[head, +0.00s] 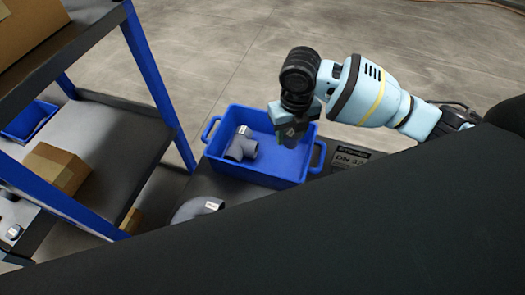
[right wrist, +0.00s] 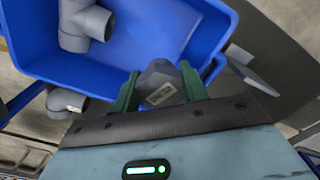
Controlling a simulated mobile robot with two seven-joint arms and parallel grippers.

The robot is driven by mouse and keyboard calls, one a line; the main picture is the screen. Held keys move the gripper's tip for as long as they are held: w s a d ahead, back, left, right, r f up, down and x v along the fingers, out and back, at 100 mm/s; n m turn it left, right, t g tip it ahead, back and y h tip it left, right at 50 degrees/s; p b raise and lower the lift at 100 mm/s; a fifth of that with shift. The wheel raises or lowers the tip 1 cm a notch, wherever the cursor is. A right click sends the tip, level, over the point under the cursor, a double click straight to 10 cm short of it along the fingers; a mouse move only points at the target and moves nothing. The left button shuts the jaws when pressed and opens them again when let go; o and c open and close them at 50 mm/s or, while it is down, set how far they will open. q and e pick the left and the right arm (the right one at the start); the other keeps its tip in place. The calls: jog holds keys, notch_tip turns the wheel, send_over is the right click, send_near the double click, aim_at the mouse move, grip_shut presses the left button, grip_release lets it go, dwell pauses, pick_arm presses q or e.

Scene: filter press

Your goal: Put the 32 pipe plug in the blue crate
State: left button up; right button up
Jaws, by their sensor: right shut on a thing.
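My right gripper (head: 290,132) is over the right part of the blue crate (head: 258,178). In the right wrist view its green fingers (right wrist: 160,88) are shut on a small grey plug (right wrist: 160,84) with a pale label. I cannot read a size on it. The crate (right wrist: 215,28) lies behind and below the plug in that view, and the plug appears held above the crate floor. In the head view the plug (head: 289,137) is partly hidden by the gripper. My left gripper is not in view.
A grey tee fitting (head: 240,147) lies in the crate's left part. A grey elbow (head: 197,208) lies outside, in front of the crate. A blue-framed shelf (head: 150,70) with cartons stands at left.

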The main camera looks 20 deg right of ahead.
aim_at(287, 165)
jog(key=shift+s+f, duration=0.15)
jog(key=shift+f, duration=4.8)
jog(key=shift+f+b, duration=0.3)
jog(key=shift+f, duration=0.05)
jog(key=shift+f, duration=0.15)
jog(key=o, duration=0.9)
jog(key=shift+s+f, duration=0.1)
jog(key=shift+o, duration=0.6)
jog(key=shift+s+f, duration=0.1)
jog(key=shift+f, duration=0.05)
jog(key=r, duration=0.9)
jog(key=r+p, duration=0.1)
jog(key=r, duration=0.3)
jog(key=shift+w+r, duration=0.25)
